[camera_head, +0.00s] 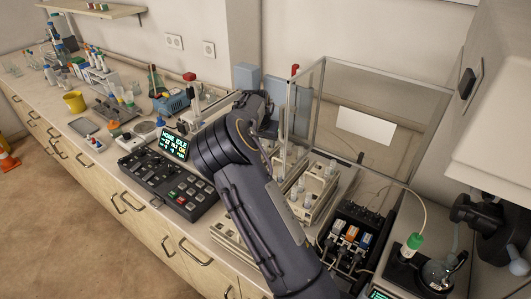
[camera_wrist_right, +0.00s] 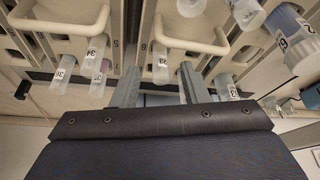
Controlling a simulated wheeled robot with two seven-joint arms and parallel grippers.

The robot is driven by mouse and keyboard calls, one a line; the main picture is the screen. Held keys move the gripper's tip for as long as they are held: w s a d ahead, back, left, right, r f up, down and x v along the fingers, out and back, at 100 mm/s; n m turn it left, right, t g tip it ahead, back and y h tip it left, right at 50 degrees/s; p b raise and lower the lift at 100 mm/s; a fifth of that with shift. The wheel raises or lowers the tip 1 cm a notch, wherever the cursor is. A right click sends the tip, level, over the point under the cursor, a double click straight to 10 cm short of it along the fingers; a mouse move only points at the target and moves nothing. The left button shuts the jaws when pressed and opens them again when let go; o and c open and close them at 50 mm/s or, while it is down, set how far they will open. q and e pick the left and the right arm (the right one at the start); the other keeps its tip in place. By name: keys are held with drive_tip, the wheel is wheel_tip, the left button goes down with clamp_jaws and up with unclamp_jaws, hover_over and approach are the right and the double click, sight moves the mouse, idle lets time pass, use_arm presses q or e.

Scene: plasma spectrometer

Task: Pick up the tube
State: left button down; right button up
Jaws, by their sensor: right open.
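Several clear tubes with numbered white labels show in the right wrist view, which looks upside down; the frames do not single one out. One labelled tube (camera_wrist_right: 161,64) appears between the fingertips of my right gripper (camera_wrist_right: 160,78), apparently beyond them. The gripper is open, and I see nothing held in it. In the head view, several tubes (camera_head: 308,198) stand in pale racks (camera_head: 318,209) to the right of my right arm. The arm hides part of the racks and the fingertips. My left gripper is not in view.
A dark control panel (camera_head: 160,180) with a lit screen lies left of my arm. A clear enclosure (camera_head: 375,95) stands behind the racks. A black module (camera_head: 350,236) with coloured labels is at the right. Bottles and a yellow cup (camera_head: 74,102) crowd the counter's far left.

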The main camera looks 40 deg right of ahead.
drive_tip(key=shift+x, duration=1.25)
clamp_jaws()
drive_tip(key=shift+r, duration=0.1)
